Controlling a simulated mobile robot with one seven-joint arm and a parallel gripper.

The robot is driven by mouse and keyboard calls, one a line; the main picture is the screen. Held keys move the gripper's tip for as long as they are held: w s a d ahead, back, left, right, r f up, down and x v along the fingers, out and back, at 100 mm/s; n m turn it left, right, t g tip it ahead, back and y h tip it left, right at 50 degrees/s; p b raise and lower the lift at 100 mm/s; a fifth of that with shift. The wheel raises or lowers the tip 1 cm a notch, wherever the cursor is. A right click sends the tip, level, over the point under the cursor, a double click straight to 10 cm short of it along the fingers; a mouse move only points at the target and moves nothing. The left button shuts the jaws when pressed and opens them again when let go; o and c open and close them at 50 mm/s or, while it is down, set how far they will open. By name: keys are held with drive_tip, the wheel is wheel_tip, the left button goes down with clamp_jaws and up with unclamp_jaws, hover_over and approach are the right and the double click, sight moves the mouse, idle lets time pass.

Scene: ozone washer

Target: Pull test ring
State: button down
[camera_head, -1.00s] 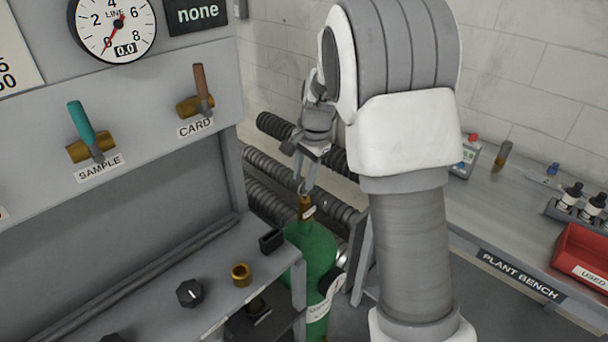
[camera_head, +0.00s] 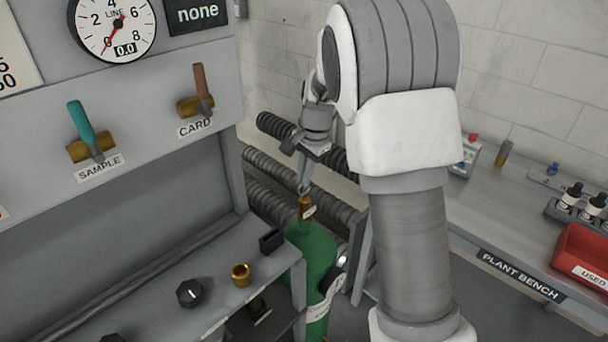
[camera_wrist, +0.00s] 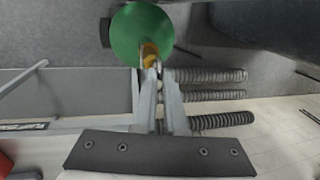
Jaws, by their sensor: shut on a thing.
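A green gas cylinder (camera_head: 316,246) stands beside the grey rack, with a brass valve (camera_head: 305,210) on its top. My gripper (camera_head: 304,190) points down onto the top of this valve. In the wrist view, the fingertips (camera_wrist: 159,73) are close together at the brass valve (camera_wrist: 148,51), over the green cylinder (camera_wrist: 128,30). The fingers are shut on a small part at the valve, where the test ring appears to be. The ring is too small and too covered by the fingers to make out clearly.
The rack's shelf (camera_head: 215,270) carries a black knob (camera_head: 190,293) and a brass fitting (camera_head: 241,274). Ribbed dark coils (camera_head: 270,195) lie behind the cylinder by the wall. The plant bench (camera_head: 530,225) with a red tray (camera_head: 585,258) stands at right. The line gauge (camera_head: 112,28) shows 0.0.

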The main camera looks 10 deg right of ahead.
idle(0.7)
drive_tip(key=shift+r+p, duration=0.55)
drive_tip(key=shift+r, duration=0.4)
drive_tip(key=c, duration=1)
unclamp_jaws()
drive_tip(key=shift+o, duration=0.2)
wheel_tip(320, 180, up, 17)
drive_tip(key=s+d, duration=0.2)
drive_tip(key=shift+s, duration=0.4)
